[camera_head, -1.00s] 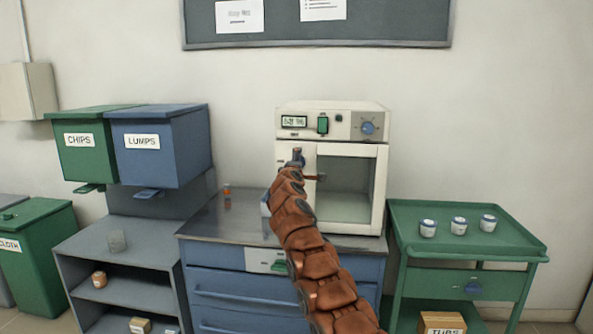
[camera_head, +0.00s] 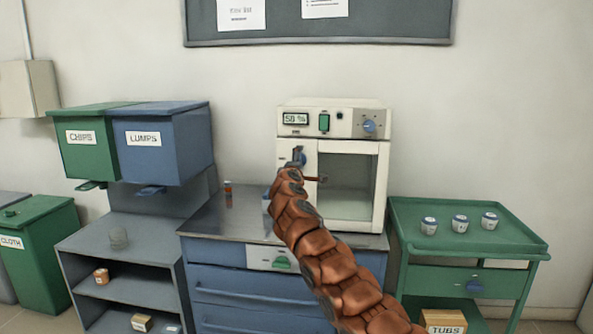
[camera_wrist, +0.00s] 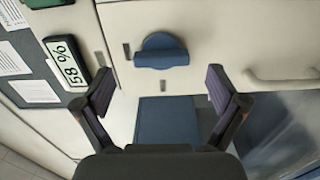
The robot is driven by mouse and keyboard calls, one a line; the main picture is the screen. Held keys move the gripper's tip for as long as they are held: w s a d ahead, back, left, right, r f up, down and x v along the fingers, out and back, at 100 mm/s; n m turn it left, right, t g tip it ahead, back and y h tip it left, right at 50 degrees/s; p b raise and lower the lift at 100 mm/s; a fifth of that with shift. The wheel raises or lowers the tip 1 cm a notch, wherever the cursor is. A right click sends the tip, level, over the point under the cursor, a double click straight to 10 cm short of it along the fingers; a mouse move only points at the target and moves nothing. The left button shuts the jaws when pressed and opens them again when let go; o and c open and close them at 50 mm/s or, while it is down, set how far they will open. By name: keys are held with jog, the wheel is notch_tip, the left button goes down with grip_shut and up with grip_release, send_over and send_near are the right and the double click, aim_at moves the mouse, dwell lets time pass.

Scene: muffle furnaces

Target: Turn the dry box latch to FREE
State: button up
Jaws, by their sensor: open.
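The marks' wording is too small to read. The latch also shows in the head view (camera_head: 299,155), just above my arm's end. My gripper (camera_wrist: 159,88) is open and empty, with its fingers apart either side of the latch's line, short of it. In the head view my arm hides most of the gripper.
The box's display (camera_head: 295,119) reads about 58 %, with a green switch and blue knob beside it. A cream handle (camera_wrist: 283,79) is right of the latch in the wrist view. A green cart (camera_head: 468,245) with white tubs stands right; bins hang left.

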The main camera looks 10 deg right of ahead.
jog(key=shift+v, duration=1.9)
